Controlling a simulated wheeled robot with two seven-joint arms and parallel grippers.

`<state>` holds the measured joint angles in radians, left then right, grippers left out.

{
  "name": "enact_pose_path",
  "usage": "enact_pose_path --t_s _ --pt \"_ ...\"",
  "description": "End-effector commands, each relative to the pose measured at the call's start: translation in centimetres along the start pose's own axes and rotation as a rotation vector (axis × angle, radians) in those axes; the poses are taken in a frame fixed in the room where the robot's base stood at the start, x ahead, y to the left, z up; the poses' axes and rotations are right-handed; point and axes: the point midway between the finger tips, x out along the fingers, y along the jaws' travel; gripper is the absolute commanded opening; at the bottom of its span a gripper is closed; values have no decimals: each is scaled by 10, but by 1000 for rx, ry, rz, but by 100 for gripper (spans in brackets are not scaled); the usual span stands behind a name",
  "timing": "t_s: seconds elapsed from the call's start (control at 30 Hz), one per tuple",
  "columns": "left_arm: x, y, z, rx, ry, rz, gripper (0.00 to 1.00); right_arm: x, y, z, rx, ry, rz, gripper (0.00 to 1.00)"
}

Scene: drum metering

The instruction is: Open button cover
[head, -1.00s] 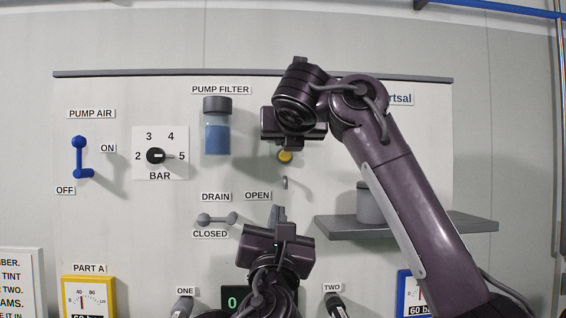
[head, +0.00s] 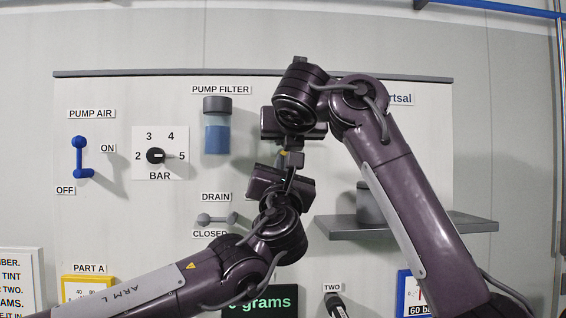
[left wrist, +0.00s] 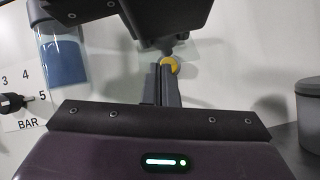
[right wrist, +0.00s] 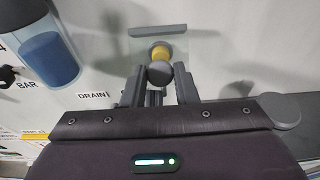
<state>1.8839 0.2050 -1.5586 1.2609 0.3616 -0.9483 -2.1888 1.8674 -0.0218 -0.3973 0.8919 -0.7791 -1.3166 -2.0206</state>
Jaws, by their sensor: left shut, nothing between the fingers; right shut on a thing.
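The yellow button (right wrist: 160,53) sits on the wall panel behind a pale see-through cover (right wrist: 138,50) with a grey top bar. A round grey knob (right wrist: 159,73) is in front of the button, between the fingers of my right gripper (right wrist: 160,84), which is shut on it. How far the cover is tilted, I cannot tell. In the head view my right gripper hangs over the button from above. My left gripper (head: 292,161) is shut and empty just below it. In the left wrist view its fingertips (left wrist: 167,68) are close to the yellow button; contact is unclear.
A grey shelf (head: 400,228) with a grey pot (head: 369,203) sticks out at the right. The pump filter (head: 217,127), bar knob (head: 156,156) and drain lever (head: 216,219) are to the left. My arms crowd the space before the button.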

Motion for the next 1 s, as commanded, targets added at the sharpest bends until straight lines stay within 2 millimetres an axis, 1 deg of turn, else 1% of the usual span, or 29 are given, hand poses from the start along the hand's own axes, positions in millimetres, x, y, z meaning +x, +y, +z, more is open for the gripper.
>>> enact_pose_path --t_s 0.03,0.13,0.47,0.6,0.83,0.87,1.0 --pt "1 0 4 0 0 0 0 -2 0 3 4 -6 2 0" --pt "2 0 7 1 0 0 0 -2 0 3 4 -5 1 0" --pt "2 0 9 1 -1 0 0 -2 0 2 3 -5 1 0" --pt "4 2 22 1 -3 0 0 -2 0 2 3 -4 1 0" --pt "5 3 26 -4 -7 1 0 0 1 1 0 -1 2 0" --pt "5 3 27 -5 -7 1 0 0 1 0 0 -1 2 28" --pt "5 3 26 -4 -7 1 0 0 1 0 -1 0 1 46"
